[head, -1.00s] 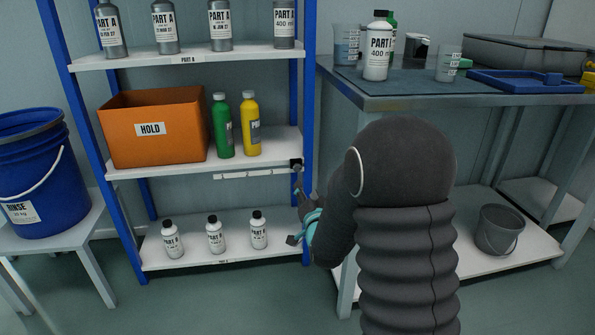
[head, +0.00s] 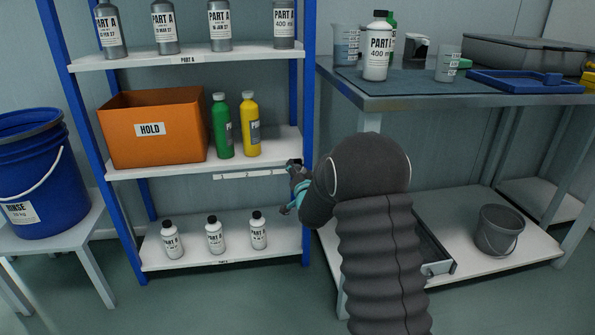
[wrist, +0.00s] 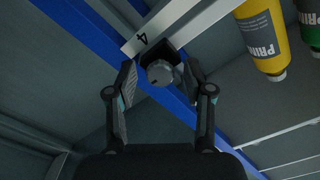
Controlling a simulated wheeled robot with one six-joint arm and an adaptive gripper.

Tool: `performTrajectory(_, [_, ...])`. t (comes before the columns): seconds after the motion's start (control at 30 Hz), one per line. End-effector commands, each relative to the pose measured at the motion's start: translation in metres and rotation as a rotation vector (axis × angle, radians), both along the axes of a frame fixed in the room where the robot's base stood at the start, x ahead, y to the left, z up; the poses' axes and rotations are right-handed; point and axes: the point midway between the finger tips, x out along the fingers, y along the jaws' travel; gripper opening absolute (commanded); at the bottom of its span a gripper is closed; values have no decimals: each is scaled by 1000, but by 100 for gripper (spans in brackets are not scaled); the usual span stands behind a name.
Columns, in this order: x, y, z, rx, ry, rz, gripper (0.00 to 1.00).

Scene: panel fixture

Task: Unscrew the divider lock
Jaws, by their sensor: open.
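The divider lock is a round grey knob (wrist: 160,73) on a dark block at the front edge of the middle shelf (head: 240,157). In the head view the dark lock block (head: 293,163) sits at the shelf's right end, by the blue post. My gripper (wrist: 158,80) is open, with one finger on each side of the knob in the wrist view. I cannot tell whether the fingers touch it. In the head view my gripper (head: 298,184) is just below the lock and partly hidden by my wrist.
An orange HOLD box (head: 152,128), a green bottle (head: 222,126) and a yellow bottle (head: 251,125) stand on the middle shelf. Small white bottles (head: 214,236) stand below. A blue post (head: 309,80) is close to the lock. The workbench (head: 450,103) stands right.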

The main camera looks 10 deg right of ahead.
Motion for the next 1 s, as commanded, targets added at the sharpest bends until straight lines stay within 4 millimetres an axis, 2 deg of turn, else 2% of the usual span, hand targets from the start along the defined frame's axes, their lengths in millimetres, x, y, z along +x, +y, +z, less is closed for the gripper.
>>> performTrajectory(0.17, [0,0,0,0,0,0,52])
performTrajectory(0.2, [0,0,0,0,0,0,50])
performTrajectory(0.4, [0,0,0,0,-1,0,0])
performTrajectory(0.73, [0,0,1,-24,-1,0,0])
performTrajectory(1.0, [0,0,1,-161,-1,0,0])
